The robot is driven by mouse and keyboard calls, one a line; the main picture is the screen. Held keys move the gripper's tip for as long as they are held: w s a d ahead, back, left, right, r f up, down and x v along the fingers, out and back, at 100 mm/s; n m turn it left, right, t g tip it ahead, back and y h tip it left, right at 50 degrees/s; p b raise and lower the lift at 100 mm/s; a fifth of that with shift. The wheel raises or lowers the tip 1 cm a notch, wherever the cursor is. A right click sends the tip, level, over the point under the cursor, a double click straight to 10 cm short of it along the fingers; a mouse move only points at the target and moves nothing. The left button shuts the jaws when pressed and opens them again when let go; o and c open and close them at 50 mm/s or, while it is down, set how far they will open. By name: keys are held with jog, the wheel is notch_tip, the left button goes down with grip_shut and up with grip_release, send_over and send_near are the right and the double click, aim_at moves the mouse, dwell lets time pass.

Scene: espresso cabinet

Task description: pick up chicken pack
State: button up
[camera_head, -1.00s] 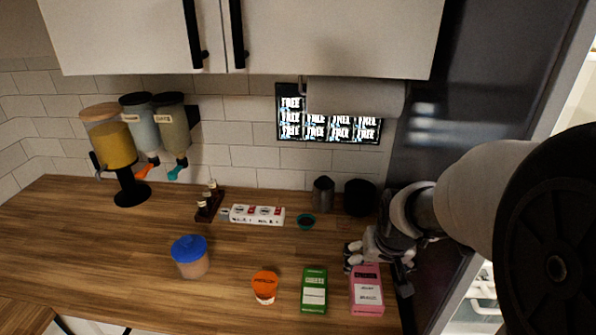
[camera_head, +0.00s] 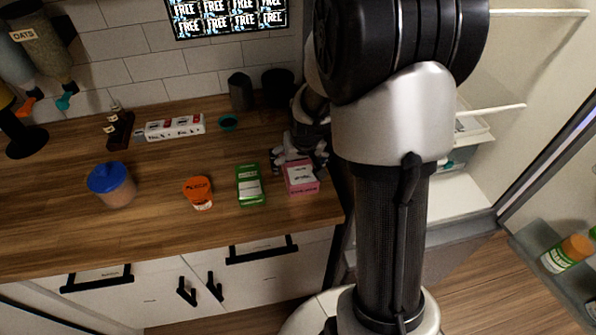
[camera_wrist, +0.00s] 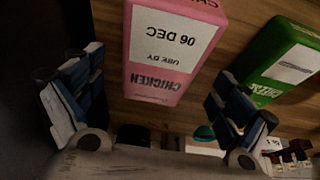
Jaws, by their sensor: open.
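The chicken pack is a pink box (camera_head: 301,177) with a white label, on the wooden counter near its right end. In the wrist view the pink pack (camera_wrist: 170,50) shows the words "CHICKEN", "USE BY" and "06 DEC". My gripper (camera_head: 300,150) is just behind the pack in the head view, low over the counter. In the wrist view my gripper (camera_wrist: 150,105) is open, with one finger on each side of the pack's near end. The fingers look apart from the pack. Whether the pack's end is between the fingertips I cannot tell.
An orange-lidded tub (camera_head: 199,192) and a blue-lidded jar (camera_head: 111,185) stand further left. Dark canisters (camera_head: 240,92) stand at the wall. An open fridge (camera_head: 470,190) is on the right.

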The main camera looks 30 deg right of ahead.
jog(key=x, duration=0.2)
jog(key=shift+w+d+f+b, duration=0.1)
jog(key=shift+w+f+b, duration=0.05)
jog(key=shift+f+b, duration=0.2)
jog(key=shift+c, duration=0.4)
jog(key=c, duration=1.3)
jog(key=shift+c, duration=0.4)
jog(key=shift+r, duration=0.2)
